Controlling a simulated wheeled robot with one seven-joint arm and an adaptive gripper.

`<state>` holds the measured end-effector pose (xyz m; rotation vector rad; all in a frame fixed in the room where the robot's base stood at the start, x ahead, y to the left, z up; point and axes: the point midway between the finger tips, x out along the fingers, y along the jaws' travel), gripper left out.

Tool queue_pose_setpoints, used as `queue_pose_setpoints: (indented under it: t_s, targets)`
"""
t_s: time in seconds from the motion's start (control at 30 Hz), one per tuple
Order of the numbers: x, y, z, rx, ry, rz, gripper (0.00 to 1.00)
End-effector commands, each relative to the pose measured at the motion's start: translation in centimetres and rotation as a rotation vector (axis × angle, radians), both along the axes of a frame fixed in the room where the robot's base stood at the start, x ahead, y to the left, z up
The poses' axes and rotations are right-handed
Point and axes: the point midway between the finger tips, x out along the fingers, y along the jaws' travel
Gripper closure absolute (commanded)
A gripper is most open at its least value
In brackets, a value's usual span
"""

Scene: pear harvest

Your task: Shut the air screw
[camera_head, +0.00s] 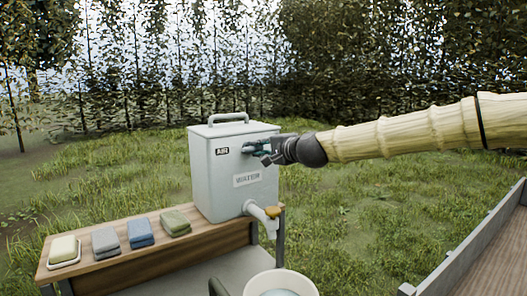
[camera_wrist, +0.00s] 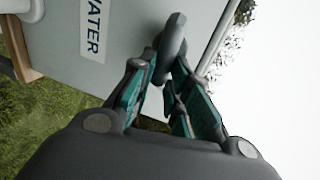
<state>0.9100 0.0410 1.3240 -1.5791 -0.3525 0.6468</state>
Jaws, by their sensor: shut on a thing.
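My gripper (camera_head: 262,148) is at the upper front of a pale grey water container (camera_head: 210,175) labelled AIR and WATER. The air screw (camera_wrist: 172,38) shows in the wrist view as a dark grey rounded knob on the container's face. My gripper's teal-padded fingers (camera_wrist: 158,72) are shut on the screw. In the head view the screw is mostly hidden by the fingers, just right of the AIR label (camera_head: 222,151). How far the screw is turned cannot be told.
The container stands on a wooden bench (camera_head: 115,267). A white spout with an orange tap (camera_head: 272,212) juts out low, above a white bucket (camera_head: 307,284). Soap (camera_head: 64,248) and folded cloths (camera_head: 140,232) lie left. A wooden-floored tray (camera_head: 455,265) stands at right. Grass is open behind.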

Motion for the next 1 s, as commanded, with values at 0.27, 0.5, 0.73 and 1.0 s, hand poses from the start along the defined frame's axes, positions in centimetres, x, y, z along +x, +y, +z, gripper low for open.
queue_pose_setpoints:
  t_s: [0.27,0.5,0.73,1.0]
  targets:
    - [-0.1,0.14,-0.35,0.019,0.019,0.003,1.0]
    - [-0.1,0.16,-0.33,0.019,0.019,0.003,1.0]
    - [-0.06,0.09,-0.25,0.019,0.018,0.002,0.61]
    - [-0.08,-0.09,-0.08,0.02,0.016,0.0,0.61]
